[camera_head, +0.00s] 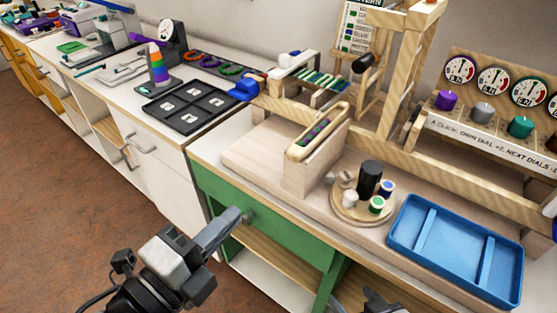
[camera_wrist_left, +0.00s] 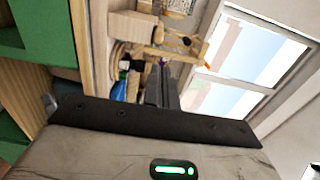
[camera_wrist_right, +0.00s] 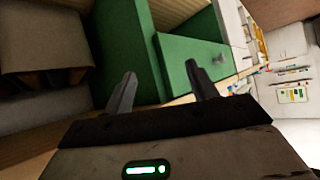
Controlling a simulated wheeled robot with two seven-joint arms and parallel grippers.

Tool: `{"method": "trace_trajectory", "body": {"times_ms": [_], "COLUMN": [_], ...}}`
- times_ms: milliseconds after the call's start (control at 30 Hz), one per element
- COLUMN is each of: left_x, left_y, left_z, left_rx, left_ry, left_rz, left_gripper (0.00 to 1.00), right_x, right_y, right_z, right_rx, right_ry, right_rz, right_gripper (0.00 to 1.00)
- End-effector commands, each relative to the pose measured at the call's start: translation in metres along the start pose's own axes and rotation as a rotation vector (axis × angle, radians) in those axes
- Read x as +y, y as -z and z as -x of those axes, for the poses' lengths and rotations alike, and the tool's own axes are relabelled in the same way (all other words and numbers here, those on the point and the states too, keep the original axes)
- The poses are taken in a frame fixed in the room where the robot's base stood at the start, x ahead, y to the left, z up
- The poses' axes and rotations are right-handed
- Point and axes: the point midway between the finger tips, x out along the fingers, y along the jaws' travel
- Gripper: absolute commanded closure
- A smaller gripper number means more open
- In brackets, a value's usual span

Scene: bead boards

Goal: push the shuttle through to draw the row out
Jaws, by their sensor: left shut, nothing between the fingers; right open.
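A pale wooden shuttle-like piece (camera_head: 336,117) with rounded ends lies on a wooden block (camera_head: 300,178). Its dark slot shows purple and green bits. Behind it a small wooden frame holds a row of green and white strips (camera_head: 318,78). My left gripper (camera_head: 236,215) is shut and empty in front of the green cabinet, apart from the block; its closed fingers also show in the left wrist view (camera_wrist_left: 162,88). My right gripper (camera_wrist_right: 160,85) is open and empty; only a little of it shows at the head view's bottom edge.
A round wooden tray (camera_head: 345,207) with spools and a black cylinder stands right of the block. A blue tray (camera_head: 402,245) lies further right. A wooden dial stand (camera_head: 465,133) is behind. A black four-panel tray (camera_head: 160,112) is on the left counter.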

Motion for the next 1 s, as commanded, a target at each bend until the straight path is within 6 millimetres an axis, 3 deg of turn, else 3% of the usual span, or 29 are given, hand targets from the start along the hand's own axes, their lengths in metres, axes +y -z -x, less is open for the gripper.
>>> {"method": "trace_trajectory", "body": {"times_ms": [167, 600, 800, 1000], "left_x": [-0.004, -0.002, -0.001, 0.001], "left_y": [-0.001, -0.001, -0.001, -0.001], "left_z": [-0.021, -0.111, -0.132, -0.137], "left_rx": [-0.001, -0.003, -0.001, -0.002], "left_ry": [0.005, 0.002, 0.001, -0.001], "left_rz": [-0.012, -0.006, -0.004, -0.004], "left_gripper": [1.00, 1.00, 1.00, 1.00], "right_x": [0.002, 0.005, 0.005, 0.004], "right_y": [0.007, 0.012, 0.012, 0.013], "right_z": [0.003, 0.007, 0.007, 0.007], "right_rx": [0.002, -0.011, -0.010, -0.007], "right_ry": [-0.004, -0.012, -0.014, -0.015], "right_rz": [0.015, 0.036, 0.036, 0.028], "right_gripper": [0.42, 0.42, 0.42, 0.42]}}
